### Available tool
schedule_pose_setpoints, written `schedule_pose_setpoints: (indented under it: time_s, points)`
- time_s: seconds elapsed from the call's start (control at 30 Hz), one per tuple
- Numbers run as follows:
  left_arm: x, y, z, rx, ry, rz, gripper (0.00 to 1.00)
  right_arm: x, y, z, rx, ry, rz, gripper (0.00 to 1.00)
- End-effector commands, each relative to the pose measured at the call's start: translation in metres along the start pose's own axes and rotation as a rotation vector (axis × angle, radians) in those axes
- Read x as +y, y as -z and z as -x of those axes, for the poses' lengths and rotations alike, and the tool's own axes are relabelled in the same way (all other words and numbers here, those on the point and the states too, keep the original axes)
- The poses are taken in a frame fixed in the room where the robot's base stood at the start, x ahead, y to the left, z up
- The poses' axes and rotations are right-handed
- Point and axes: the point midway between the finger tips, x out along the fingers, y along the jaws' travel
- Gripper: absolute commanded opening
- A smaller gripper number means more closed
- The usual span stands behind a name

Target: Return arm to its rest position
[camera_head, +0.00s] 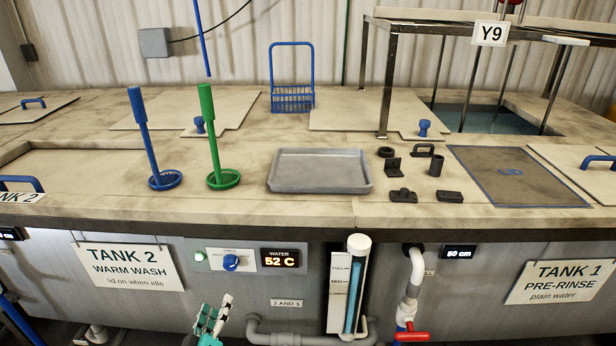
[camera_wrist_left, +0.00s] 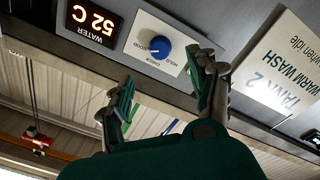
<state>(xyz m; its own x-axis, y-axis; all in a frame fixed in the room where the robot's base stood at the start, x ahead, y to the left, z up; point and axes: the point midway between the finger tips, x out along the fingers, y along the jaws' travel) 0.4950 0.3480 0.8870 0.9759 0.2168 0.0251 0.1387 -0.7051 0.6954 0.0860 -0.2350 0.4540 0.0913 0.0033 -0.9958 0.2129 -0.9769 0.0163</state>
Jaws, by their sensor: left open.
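My left gripper (camera_head: 214,311) is low at the bottom edge of the head view, in front of the tank front panel, below the blue dial (camera_head: 231,262) and left of the level gauge. In the left wrist view its two green-padded fingers (camera_wrist_left: 166,82) stand apart with nothing between them. The dial (camera_wrist_left: 160,47) and the 52 C display (camera_wrist_left: 94,18) show beyond the fingers, apart from them. That view is turned over. Most of my left arm is out of the head view. My right gripper is in neither view.
A grey tray (camera_head: 320,187), green dipper (camera_head: 214,140), blue dipper (camera_head: 148,140) and several dark parts (camera_head: 394,164) stand on the bench top. A blue basket (camera_head: 292,100) is behind. The level gauge (camera_head: 338,300), grey pipes (camera_head: 270,332) and a red-handled valve (camera_head: 411,337) line the front.

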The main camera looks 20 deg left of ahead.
Motion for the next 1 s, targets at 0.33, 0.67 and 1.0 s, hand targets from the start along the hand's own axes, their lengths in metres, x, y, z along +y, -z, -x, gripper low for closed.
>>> schedule_pose_setpoints:
  time_s: [0.33, 0.67, 1.0]
  points:
    - [-0.072, -0.121, 0.045, -0.318, 0.136, -0.197, 0.60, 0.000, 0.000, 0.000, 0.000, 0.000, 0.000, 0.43]
    - [-0.186, -0.277, 0.208, -0.917, 0.259, -0.566, 0.60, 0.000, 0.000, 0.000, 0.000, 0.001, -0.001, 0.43]
    - [-0.267, -0.321, 0.398, -1.460, 0.257, -0.881, 0.60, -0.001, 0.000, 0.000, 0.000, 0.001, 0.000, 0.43]
